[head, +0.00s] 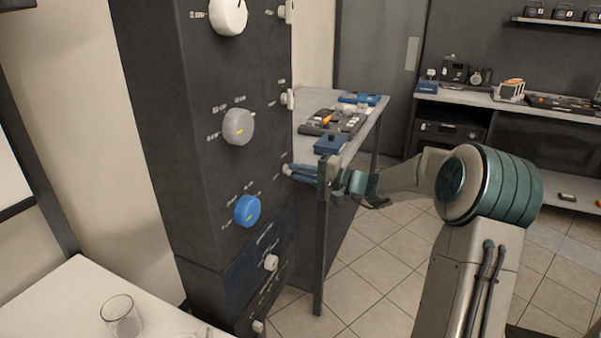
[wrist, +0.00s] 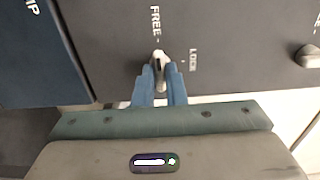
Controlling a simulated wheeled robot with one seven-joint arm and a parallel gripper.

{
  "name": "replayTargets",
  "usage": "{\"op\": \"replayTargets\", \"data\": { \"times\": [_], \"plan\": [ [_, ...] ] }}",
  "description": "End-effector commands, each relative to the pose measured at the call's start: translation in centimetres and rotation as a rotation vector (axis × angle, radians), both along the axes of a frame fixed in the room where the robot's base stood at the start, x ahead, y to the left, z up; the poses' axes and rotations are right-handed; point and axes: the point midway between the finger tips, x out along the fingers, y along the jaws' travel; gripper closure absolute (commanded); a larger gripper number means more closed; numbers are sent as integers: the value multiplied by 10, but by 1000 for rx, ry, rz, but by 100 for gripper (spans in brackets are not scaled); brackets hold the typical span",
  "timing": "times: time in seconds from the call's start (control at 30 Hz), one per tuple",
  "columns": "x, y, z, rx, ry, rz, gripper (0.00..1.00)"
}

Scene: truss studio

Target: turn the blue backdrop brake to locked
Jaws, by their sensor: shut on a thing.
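My gripper (head: 289,171) reaches the dark column's right side face in the head view, and its blue fingers hide what they hold there. In the wrist view, my gripper (wrist: 160,80) is shut on a small pale knob (wrist: 159,62), one finger on each side. The knob has a dark mark and points up toward the FREE label (wrist: 155,22). The LOCK label (wrist: 193,60) is to its right. No blue shows on this knob. A round blue dial (head: 247,210) is on the column's front face, left of my gripper and apart from it.
The dark column (head: 190,130) also carries a white dial (head: 229,15), a grey dial (head: 239,126) and small knobs. A bench (head: 372,122) with blue boxes and gear stands behind my gripper. A pale table (head: 60,300) with a glass (head: 121,316) is at lower left. Tiled floor is open at right.

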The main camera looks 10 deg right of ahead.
Motion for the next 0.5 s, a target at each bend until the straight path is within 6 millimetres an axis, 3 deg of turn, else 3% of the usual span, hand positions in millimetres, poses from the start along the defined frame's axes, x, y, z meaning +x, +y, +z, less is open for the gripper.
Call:
{"op": "replayTargets", "data": {
  "times": [0.5],
  "plan": [
    [0, -1, 1, 157, 217, -1, 100]
  ]
}}
